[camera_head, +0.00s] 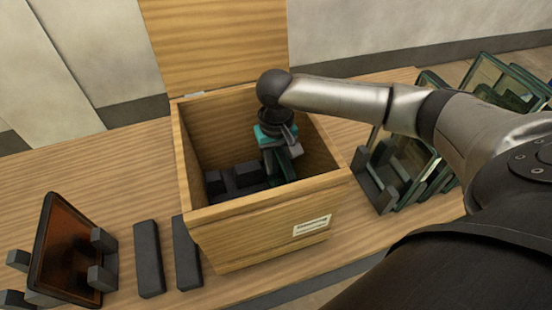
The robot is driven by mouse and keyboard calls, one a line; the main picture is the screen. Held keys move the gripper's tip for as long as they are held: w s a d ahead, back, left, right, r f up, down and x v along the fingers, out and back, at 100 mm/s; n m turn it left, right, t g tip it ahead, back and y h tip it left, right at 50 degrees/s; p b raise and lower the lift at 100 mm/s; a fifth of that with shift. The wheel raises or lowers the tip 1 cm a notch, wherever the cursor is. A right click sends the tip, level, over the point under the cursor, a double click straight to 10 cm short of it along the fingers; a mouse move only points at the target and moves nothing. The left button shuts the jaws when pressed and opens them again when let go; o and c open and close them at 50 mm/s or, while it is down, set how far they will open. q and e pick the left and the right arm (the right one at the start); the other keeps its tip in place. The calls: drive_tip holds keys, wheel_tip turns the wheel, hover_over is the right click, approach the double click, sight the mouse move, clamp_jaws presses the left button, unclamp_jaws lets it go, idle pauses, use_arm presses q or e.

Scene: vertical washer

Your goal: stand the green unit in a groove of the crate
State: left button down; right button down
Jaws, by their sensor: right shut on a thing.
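The wooden crate (190,165) stands open on the table with its lid raised at the back. Dark blocks (235,177) at its bottom form the grooves. My right gripper (281,172) reaches down inside the crate near its right side, pointing downward. It is shut on a dark green unit (283,166), which is mostly hidden by the gripper and shows as a narrow edge. I cannot tell whether the unit sits in a groove or is above it. My left gripper is not in view.
A rack with several green-edged glass panes (400,175) stands on the right under my right arm. A dark-framed orange-brown panel (68,250) leans in a holder at the left front. The table left of the crate (100,180) is clear.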

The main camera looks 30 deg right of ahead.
drive_tip(key=shift+w+r, duration=0.1)
drive_tip(key=c, duration=0.6)
unclamp_jaws()
drive_tip(key=shift+c, duration=0.2)
wheel_tip(320, 180, up, 15)
drive_tip(key=shift+r+p, duration=0.1)
drive_tip(key=shift+p, duration=1.05)
